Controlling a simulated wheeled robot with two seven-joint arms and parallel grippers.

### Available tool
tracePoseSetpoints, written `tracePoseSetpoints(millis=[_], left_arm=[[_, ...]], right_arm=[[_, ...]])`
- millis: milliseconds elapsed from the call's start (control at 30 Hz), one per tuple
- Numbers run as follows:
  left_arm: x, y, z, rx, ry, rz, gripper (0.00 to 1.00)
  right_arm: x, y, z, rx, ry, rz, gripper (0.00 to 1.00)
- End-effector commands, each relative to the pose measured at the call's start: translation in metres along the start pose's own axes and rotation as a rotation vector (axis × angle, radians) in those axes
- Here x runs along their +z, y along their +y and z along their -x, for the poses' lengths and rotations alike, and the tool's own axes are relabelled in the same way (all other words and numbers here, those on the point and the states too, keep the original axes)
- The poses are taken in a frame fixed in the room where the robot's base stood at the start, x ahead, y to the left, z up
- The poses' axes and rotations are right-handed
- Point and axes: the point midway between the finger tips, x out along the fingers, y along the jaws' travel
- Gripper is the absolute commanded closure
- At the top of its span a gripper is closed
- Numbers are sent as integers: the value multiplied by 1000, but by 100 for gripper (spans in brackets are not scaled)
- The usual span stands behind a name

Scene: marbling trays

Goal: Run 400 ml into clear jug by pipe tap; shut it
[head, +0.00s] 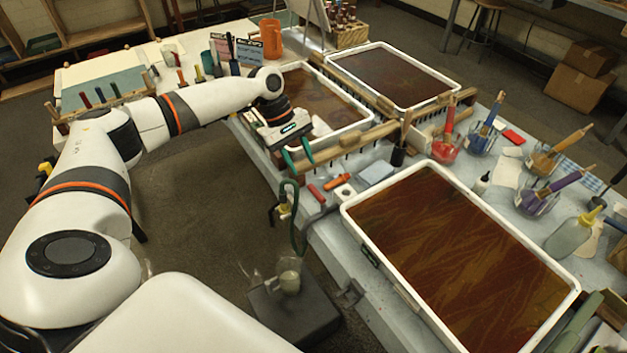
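The clear jug (289,283) stands on a dark block (300,318) on the floor beside the table, with something pale showing in it. A brass-coloured tap (284,209) hangs at the table's edge above the jug, beside a green hose (297,230) that loops and runs down toward it. I cannot tell whether the tap is open or whether liquid runs. My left gripper (298,157) is over the near edge of the back-left tray, above and beyond the tap. Its green-tipped fingers are apart, with nothing seen between them. My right gripper is not in view.
A large white tray (347,212) of dark brown liquid fills the near table. Two more trays, one at back left (369,121) and one at back right (456,85), stand behind a wooden rake. Brush jars (447,147) line the right side. Open floor lies left of the block.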

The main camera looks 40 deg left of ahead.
Motion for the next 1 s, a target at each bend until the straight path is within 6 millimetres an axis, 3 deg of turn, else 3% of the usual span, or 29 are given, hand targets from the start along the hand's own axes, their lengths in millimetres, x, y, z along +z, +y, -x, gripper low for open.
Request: tracePoseSetpoints(millis=[200,400,833,1000], left_arm=[[0,0,-45,2,0,-1,62],[0,0,-72,1,-1,-2,62],[0,0,-83,0,-1,-2,62],[0,0,-82,0,-1,-2,90]], right_arm=[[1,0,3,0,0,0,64],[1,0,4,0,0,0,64],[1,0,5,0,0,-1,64],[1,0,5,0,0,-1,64]])
